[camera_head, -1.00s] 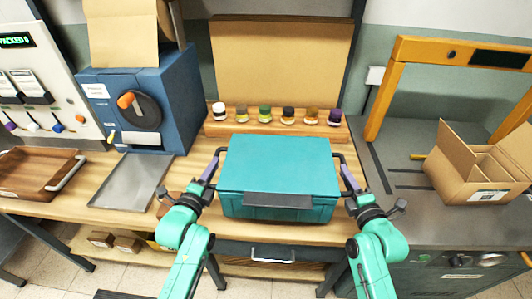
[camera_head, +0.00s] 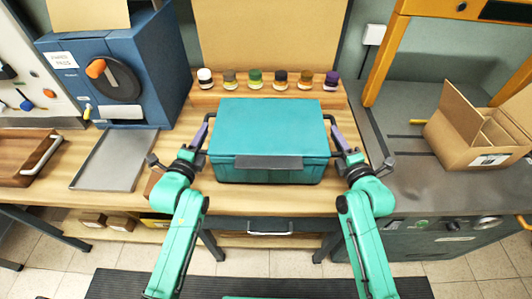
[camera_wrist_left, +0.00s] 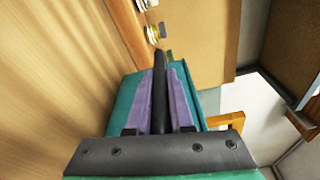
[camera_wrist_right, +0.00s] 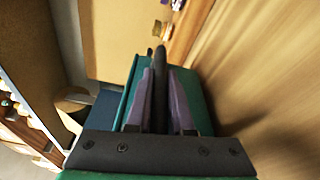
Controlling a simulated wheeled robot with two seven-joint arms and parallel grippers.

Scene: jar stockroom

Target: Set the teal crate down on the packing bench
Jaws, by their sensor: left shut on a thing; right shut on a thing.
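The teal crate (camera_head: 268,128) has a closed-looking top and a dark panel on its front. It is level at the middle of the wooden packing bench (camera_head: 232,200), in front of the jar row. I cannot tell whether its underside touches the bench. My left gripper (camera_head: 203,135) is shut on the dark handle bar at the crate's left side. My right gripper (camera_head: 339,137) is shut on the bar at its right side. Both wrist views show the purple fingers on either side of a dark bar, with the crate (camera_wrist_left: 125,105) (camera_wrist_right: 192,90) beside them.
Several small jars (camera_head: 254,80) stand on a wooden ledge just behind the crate. A metal tray (camera_head: 112,160) and a blue machine (camera_head: 150,60) are to the left. A cardboard box (camera_head: 470,135) sits on the grey counter (camera_head: 410,185) at right. Bare wood shows in front of the crate.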

